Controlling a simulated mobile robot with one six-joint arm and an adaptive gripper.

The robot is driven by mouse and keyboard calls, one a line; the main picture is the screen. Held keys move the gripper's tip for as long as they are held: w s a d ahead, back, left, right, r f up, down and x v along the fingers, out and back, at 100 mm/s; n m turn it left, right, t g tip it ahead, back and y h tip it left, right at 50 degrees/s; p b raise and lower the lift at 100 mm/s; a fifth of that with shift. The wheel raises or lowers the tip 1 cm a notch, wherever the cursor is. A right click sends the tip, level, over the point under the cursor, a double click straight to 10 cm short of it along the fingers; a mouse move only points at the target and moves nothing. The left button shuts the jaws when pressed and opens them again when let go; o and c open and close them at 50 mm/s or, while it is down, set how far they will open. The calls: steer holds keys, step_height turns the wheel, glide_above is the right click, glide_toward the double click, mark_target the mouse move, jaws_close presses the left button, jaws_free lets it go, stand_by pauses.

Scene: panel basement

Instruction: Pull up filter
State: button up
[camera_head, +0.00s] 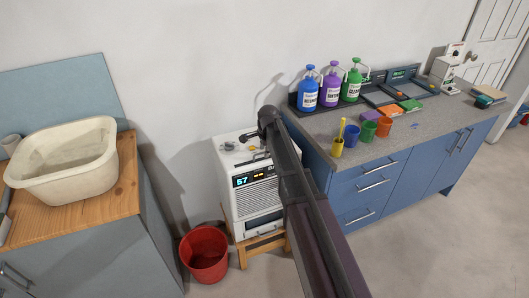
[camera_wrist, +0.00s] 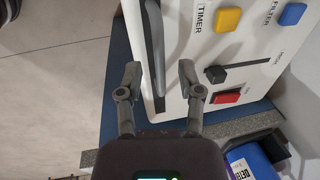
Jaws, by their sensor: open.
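A white appliance (camera_head: 259,196) with a lit display reading 57 stands on a small wooden stool. My arm reaches across it and covers part of its top and right side. In the wrist view its white panel (camera_wrist: 225,50) has the printed words TIMER and FILTER. A blue button (camera_wrist: 292,14) is beside the word FILTER, and a yellow button (camera_wrist: 228,19) is beside TIMER.
A red button (camera_wrist: 226,97) and a black slider (camera_wrist: 216,74) are close to the right finger. The blue cabinet (camera_head: 366,190) stands right of the appliance, with bottles and cups on top. A red bucket (camera_head: 205,262) stands on the floor to the left.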

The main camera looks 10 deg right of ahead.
jaws_close()
steer(key=shift+r, duration=0.15)
step_height(320, 180, up, 20)
steer(key=p, duration=2)
steer(key=shift+r, duration=0.1)
steer(key=shift+c, duration=0.2)
jaws_free()
steer(key=shift+o, duration=0.2)
steer(key=shift+f, duration=0.3)
